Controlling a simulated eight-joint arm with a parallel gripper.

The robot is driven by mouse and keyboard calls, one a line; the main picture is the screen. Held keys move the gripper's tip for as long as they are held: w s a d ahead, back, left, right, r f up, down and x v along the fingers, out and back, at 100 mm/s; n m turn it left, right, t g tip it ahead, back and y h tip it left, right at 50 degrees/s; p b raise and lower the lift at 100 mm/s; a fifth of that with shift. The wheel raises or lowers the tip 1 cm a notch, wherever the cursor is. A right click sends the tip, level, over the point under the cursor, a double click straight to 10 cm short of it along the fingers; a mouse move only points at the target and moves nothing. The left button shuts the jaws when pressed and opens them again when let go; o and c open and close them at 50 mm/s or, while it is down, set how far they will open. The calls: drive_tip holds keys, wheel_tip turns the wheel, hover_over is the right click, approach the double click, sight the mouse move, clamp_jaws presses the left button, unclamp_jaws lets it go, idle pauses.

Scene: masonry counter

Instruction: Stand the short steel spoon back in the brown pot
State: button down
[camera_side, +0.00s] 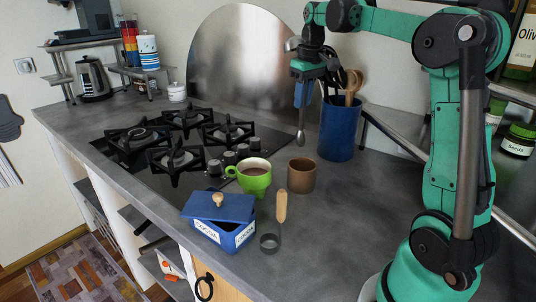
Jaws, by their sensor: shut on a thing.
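The short steel spoon (301,127) hangs below my gripper (303,98), roughly upright, with its wider end down. My gripper is shut on its upper part, and the fingers hide that part. The brown pot (302,178) stands upright on the grey counter, lower in the picture and almost straight below the spoon. The spoon's lower end is above the pot's rim in the picture and apart from it. From this one view I cannot tell how far behind or above the pot it is.
A tall blue crock (338,132) of utensils stands close behind and right of the spoon. A green mug (255,182) is left of the pot. A blue cocoa box (222,219) and a wooden-handled scoop (281,207) are in front. The hob (165,150) lies left; counter at right is clear.

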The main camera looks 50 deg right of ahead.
sight(305, 141)
drive_tip(key=shift+s+d+f, duration=0.1)
drive_tip(key=shift+s+f, duration=0.05)
drive_tip(key=shift+f, duration=1.65)
drive_tip(key=shift+s+d+f, duration=0.1)
drive_tip(key=shift+d+f, duration=0.05)
drive_tip(key=shift+f, duration=1.65)
drive_tip(key=shift+s+d+f, duration=0.1)
drive_tip(key=shift+s+f, duration=0.05)
drive_tip(key=shift+f, duration=1.75)
drive_tip(key=shift+c, duration=1.1)
unclamp_jaws()
drive_tip(key=shift+r, duration=3.5)
